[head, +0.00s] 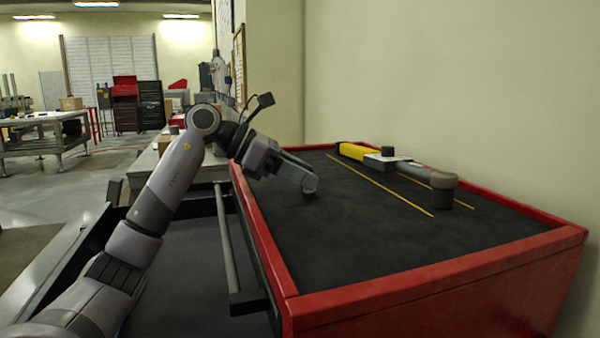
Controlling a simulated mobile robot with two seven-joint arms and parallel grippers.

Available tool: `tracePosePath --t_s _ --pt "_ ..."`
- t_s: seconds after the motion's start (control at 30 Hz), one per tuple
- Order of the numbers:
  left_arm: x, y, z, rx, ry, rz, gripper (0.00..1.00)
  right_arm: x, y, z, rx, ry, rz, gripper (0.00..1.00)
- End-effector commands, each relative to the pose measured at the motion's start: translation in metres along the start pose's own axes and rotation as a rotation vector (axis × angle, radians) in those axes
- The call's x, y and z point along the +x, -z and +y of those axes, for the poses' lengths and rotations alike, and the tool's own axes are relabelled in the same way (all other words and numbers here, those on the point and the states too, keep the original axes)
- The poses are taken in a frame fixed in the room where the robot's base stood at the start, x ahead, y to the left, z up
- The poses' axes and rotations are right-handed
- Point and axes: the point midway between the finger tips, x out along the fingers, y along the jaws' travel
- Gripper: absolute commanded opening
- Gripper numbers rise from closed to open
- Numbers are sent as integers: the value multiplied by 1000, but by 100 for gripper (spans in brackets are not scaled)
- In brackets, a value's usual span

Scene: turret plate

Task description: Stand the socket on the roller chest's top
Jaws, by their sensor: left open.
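The roller chest (440,271) has a red rim and a dark mat on top. My left gripper (303,173) is open over the left part of the mat, with nothing visible between its fingers. I cannot clearly single out the socket. A short dark cylinder (440,198) stands under the grey head of a yellow-handled tool (355,151) on the right part of the mat; it may be the socket, fitted to the tool or just below it. My gripper is well left of it and apart from it. My right gripper is not in view.
Two yellow lines (385,188) run along the mat beside the tool. A small dark knob (387,151) sits on the tool's pale block. The mat's front and middle are clear. A plain wall (450,80) stands close behind the chest. A workbench (50,135) is far left.

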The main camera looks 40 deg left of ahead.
Motion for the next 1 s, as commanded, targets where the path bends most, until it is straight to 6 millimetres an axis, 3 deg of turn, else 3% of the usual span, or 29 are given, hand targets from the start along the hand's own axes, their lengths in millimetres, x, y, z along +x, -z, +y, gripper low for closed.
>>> tracePosePath --t_s 0.6,1.0 --pt "-110 -1 1 -1 -3 0 54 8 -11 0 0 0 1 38" --pt "-121 -1 0 0 0 -1 54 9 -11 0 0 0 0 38"
